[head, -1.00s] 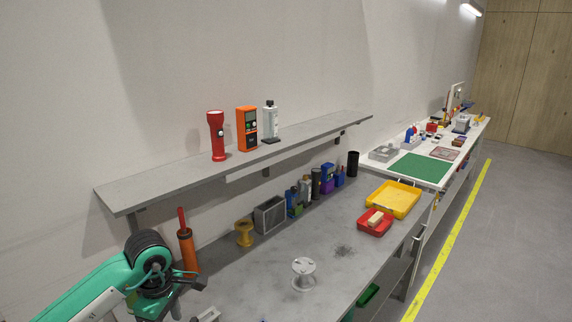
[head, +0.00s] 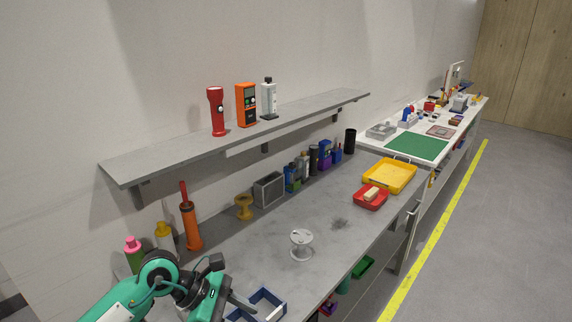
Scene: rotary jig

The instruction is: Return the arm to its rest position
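My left arm, green and black, comes in at the bottom left. Its gripper (head: 243,303) is over the near left part of the grey bench (head: 262,238), beside a blue tray (head: 268,299). Dark grey finger parts show, but whether they are open or shut is unclear. I see nothing held. My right arm and gripper are out of view. The grey round jig (head: 302,238), a disc on a stand, stands upright on the bench, apart from the gripper.
A shelf (head: 180,150) with a red flashlight (head: 217,110) and an orange meter (head: 246,105) runs above the bench. An orange pump (head: 190,222) and bottles (head: 134,252) stand behind my arm. Red (head: 370,203) and yellow (head: 407,177) trays sit further right.

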